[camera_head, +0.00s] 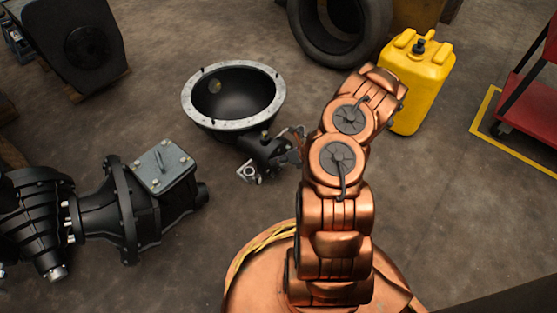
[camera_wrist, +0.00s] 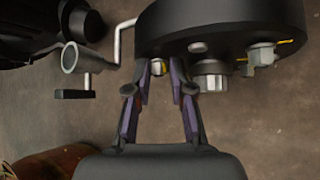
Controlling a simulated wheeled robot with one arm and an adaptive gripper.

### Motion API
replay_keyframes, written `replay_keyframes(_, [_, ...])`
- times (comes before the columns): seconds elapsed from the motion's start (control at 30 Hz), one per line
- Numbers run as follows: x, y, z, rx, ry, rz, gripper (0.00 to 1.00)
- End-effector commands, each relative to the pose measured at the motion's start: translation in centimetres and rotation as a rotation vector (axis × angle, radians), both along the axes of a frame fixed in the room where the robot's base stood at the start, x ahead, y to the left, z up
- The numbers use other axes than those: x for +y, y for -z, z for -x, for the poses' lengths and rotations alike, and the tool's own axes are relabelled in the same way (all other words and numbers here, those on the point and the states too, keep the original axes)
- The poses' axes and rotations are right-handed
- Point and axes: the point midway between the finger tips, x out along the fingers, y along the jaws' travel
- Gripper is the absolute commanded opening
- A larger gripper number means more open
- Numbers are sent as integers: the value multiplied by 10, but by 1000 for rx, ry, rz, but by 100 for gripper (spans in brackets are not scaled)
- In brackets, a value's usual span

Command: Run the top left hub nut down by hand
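A round black hub (camera_wrist: 220,20) fills the top of the wrist view, with several metal nuts and studs on its face. A small hex nut (camera_wrist: 158,68) with a yellow mark shows between my fingertips. My gripper (camera_wrist: 161,70) has purple-padded fingers, slightly apart, on either side of this nut; I cannot tell whether both pads touch it. A larger hex nut (camera_wrist: 211,76) is to its right, and another nut with a yellow mark (camera_wrist: 262,55) is further right.
In the wrist view, a metal tube with a bent rod (camera_wrist: 76,58) stands close left of the hub. The head view shows a black bowl-shaped housing (camera_head: 196,112), a gearbox (camera_head: 127,212), a tyre (camera_head: 327,42), a yellow can (camera_head: 420,75) and a red cart (camera_head: 530,110). Floor lies bare between them.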

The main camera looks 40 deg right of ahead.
Motion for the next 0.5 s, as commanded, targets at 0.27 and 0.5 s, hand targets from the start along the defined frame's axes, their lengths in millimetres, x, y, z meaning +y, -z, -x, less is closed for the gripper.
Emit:
replay_keyframes(0.27, [-7, 2, 0, 2, 13, 8, 0])
replay_keyframes(0.5, [-9, -2, 1, 14, 18, -29, 0])
